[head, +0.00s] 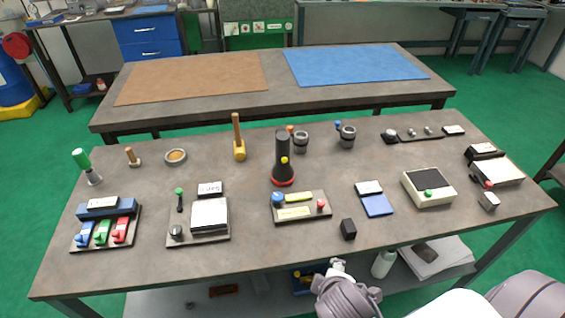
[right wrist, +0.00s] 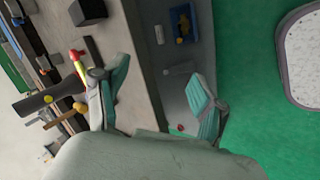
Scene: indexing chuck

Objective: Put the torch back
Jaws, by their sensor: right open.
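The torch (head: 283,151) is black with a yellow button and a red ring at its wide lower end. It stands upright near the middle of the table in the head view. It also shows sideways at the left of the right wrist view (right wrist: 30,106). My right gripper (right wrist: 158,92) is open in the right wrist view, with nothing between its teal fingers. It is apart from the torch, off the table's near edge. My left gripper is not in view.
A panel with blue and red knobs (head: 300,208) sits just in front of the torch. A wooden mallet (head: 239,149) stands to its left, and dark cups (head: 300,143) stand behind right. A small black block (head: 348,229) lies near the front edge. A lower shelf (head: 170,301) holds a bottle (head: 384,263).

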